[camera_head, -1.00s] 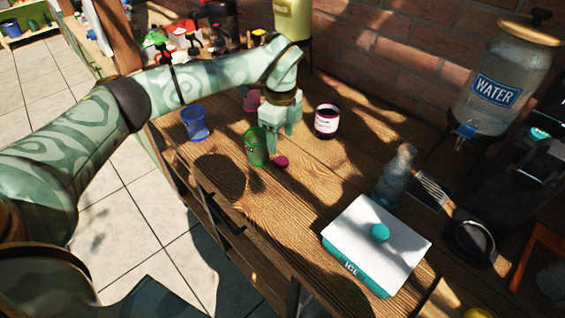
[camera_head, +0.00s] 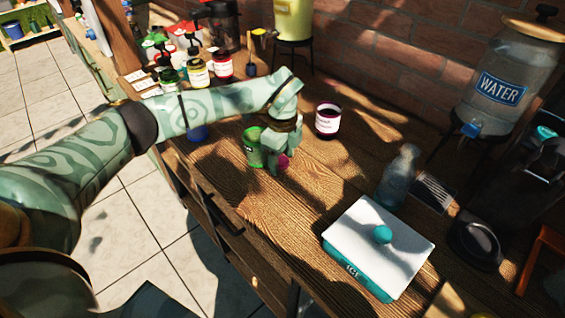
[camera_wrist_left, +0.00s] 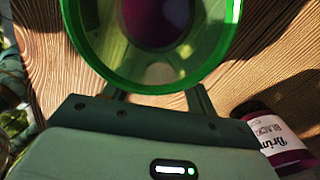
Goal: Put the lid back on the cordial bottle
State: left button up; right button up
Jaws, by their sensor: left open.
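The cordial bottle (camera_head: 327,121) is dark purple with a white label and stands upright on the wooden counter. It shows partly at the lower right of the left wrist view (camera_wrist_left: 284,148). The round magenta lid (camera_head: 283,161) lies on the counter to the left and front of the bottle, partly covered by my left gripper (camera_head: 277,166). My left gripper is open, its fingers low beside the lid. In the left wrist view a dark magenta shape, likely the lid (camera_wrist_left: 160,20), shows through the green cup. Whether it lies between the fingertips is hidden. My right gripper is not in view.
A green cup (camera_head: 252,146) stands close against the left side of my gripper. A white-lidded ice box (camera_head: 375,235) and a clear bottle (camera_head: 399,178) stand to the right.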

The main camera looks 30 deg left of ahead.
aim_at(283, 160)
pick_arm(q)
jog(key=shift+r, duration=0.1)
jog(key=c, duration=1.1)
jog(key=shift+o, duration=0.2)
jog(key=shift+r, duration=0.4)
notch_tip(283, 160, up, 2)
jog(key=shift+r+p, duration=0.2)
jog(key=shift+p, duration=0.3)
jog(key=s+r+p, duration=0.3)
jog(key=s+r, duration=0.6)
jog(key=s, duration=0.5)
jog(key=shift+a+r, duration=0.35)
jog(key=shift+r, duration=0.05)
